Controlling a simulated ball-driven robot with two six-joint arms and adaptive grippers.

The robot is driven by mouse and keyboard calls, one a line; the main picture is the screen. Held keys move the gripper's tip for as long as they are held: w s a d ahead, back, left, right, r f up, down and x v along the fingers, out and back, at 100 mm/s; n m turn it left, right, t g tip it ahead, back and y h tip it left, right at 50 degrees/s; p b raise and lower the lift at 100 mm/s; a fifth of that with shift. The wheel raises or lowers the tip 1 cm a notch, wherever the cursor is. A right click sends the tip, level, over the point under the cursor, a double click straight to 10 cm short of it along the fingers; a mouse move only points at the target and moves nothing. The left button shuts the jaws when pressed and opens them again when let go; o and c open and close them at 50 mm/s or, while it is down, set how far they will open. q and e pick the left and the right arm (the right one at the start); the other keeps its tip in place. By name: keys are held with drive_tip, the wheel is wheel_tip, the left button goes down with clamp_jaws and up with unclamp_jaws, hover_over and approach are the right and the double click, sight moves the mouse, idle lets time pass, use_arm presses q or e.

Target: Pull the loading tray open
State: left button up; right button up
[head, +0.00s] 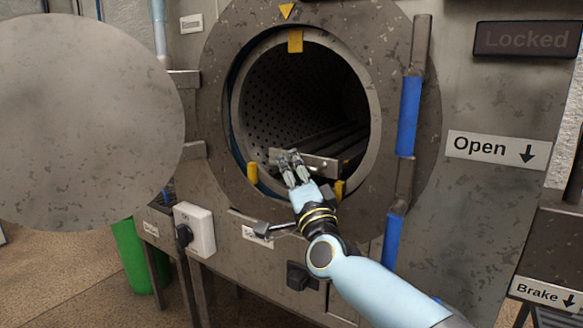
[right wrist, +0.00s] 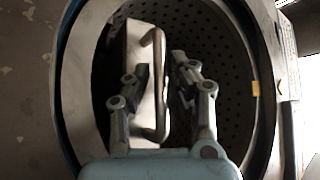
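The loading tray (head: 322,168) lies inside the perforated drum, its pale front plate just inside the round opening. In the right wrist view the tray's front plate (right wrist: 132,60) carries a bent bar handle (right wrist: 161,80). My right gripper (head: 289,158) is at the opening, in front of the tray's front plate, and hides part of it. In the right wrist view my right gripper (right wrist: 162,76) is open, with the handle showing between its fingers. I see no clear grip on the bar. My left gripper is out of view.
The round door (head: 85,115) stands swung open at the left. The drum's rim (head: 220,90) surrounds my right gripper, with yellow blocks (head: 295,41) on it. Blue-sleeved bars (head: 408,115) stand right of the opening. A green bin (head: 132,255) is on the floor below.

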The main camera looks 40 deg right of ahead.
drive_tip(key=shift+w, duration=0.1)
clamp_jaws()
idle(0.5)
